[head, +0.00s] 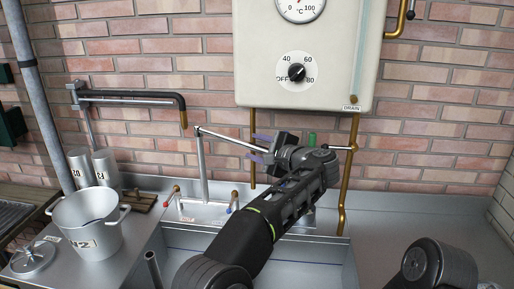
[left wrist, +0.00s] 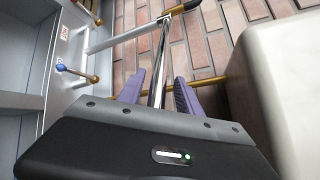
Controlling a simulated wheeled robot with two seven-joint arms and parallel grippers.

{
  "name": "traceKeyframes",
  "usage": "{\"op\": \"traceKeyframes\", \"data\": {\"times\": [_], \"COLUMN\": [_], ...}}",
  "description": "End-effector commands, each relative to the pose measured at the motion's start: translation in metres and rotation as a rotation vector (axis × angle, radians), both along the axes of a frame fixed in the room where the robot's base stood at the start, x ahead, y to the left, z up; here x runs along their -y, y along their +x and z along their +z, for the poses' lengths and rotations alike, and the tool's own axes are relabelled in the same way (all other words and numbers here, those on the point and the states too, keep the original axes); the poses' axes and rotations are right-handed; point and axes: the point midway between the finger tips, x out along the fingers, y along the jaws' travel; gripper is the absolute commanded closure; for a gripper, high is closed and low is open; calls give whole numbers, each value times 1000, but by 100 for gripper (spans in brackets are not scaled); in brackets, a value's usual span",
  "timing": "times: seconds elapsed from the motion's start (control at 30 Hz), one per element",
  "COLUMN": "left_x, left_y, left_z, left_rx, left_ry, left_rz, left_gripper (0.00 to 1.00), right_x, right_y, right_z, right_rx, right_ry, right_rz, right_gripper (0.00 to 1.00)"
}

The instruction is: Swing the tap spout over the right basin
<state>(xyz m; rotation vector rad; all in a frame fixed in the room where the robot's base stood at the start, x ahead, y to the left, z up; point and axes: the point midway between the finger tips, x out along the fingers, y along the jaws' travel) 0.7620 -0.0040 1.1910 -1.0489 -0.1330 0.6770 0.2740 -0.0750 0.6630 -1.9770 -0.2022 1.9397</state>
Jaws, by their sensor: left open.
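The tap has a grey upright post (head: 203,172) behind the sink, with a thin chrome spout (head: 225,138) reaching right from its top. My left gripper (head: 260,147) is at the spout's right part, its purple fingers pointing left. In the left wrist view, the spout (left wrist: 161,62) runs between the two open fingers (left wrist: 158,85), one on each side. I cannot tell whether either finger touches it. The spout's end is hidden by my gripper. A sink basin (head: 325,250) lies below, partly hidden by my left arm. My right gripper is not in view.
A cream water heater (head: 300,60) hangs close above my gripper, with a brass pipe (head: 343,190) to the right. A black-sleeved pipe (head: 135,97) with a brass end is at left. A pot (head: 88,222) and canisters (head: 105,168) stand left. The right counter looks clear.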

Motion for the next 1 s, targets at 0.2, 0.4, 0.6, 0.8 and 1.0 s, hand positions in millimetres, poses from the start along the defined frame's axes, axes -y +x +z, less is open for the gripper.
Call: {"op": "traceKeyframes", "data": {"times": [0.2,0.4,0.6,0.8,1.0], "left_x": [2,15,35,44,45], "left_y": [-2,-19,-47,-60,-62], "left_z": [-2,0,11,15,16], "left_rx": [-2,-1,1,1,-1], "left_ry": [1,0,2,1,0], "left_rz": [-1,-3,-3,-2,1], "left_gripper": [59,59,59,59,59], "right_x": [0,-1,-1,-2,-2], "right_y": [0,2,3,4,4], "right_z": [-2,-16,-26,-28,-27], "right_rx": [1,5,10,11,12], "right_ry": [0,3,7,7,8], "right_rz": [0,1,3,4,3], "right_gripper": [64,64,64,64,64]}}
